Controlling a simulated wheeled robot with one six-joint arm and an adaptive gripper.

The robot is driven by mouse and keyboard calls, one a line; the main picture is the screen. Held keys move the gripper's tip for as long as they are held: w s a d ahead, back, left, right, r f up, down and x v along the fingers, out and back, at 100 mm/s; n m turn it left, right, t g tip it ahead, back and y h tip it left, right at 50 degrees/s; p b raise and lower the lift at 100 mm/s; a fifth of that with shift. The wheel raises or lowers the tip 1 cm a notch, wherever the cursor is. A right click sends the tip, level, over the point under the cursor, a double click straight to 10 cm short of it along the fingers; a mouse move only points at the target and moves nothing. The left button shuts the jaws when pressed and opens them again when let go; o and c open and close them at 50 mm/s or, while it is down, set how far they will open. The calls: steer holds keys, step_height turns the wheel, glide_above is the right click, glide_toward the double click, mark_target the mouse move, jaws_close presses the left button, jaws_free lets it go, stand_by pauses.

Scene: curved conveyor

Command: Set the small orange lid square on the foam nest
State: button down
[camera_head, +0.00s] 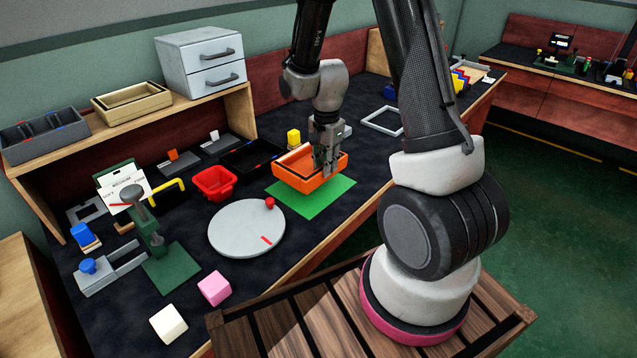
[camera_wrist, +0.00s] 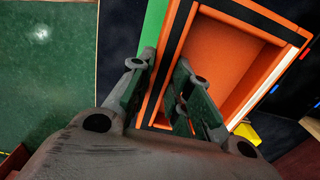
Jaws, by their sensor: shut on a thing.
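My gripper (camera_head: 326,170) is shut on the near wall of an open orange box (camera_head: 293,180), at the right of the middle in the head view. In the wrist view, one finger of my gripper (camera_wrist: 163,80) is outside the wall and the other inside; the orange box (camera_wrist: 222,57) has black stripes and looks empty. The box is at the green mat (camera_head: 318,203); I cannot tell whether it touches it. A small orange piece (camera_head: 172,155) stands on a grey plate farther back; I cannot tell whether it is a lid. I cannot pick out a foam nest for certain.
A white frame (camera_head: 382,122) lies to the right. The mat's front is clear.

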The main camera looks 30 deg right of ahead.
mark_target(326, 180)
step_height(326, 180, down, 6)
steer(key=shift+r, duration=0.15)
steer(key=shift+d, duration=0.1)
steer(key=c, duration=1.3)
jaws_free()
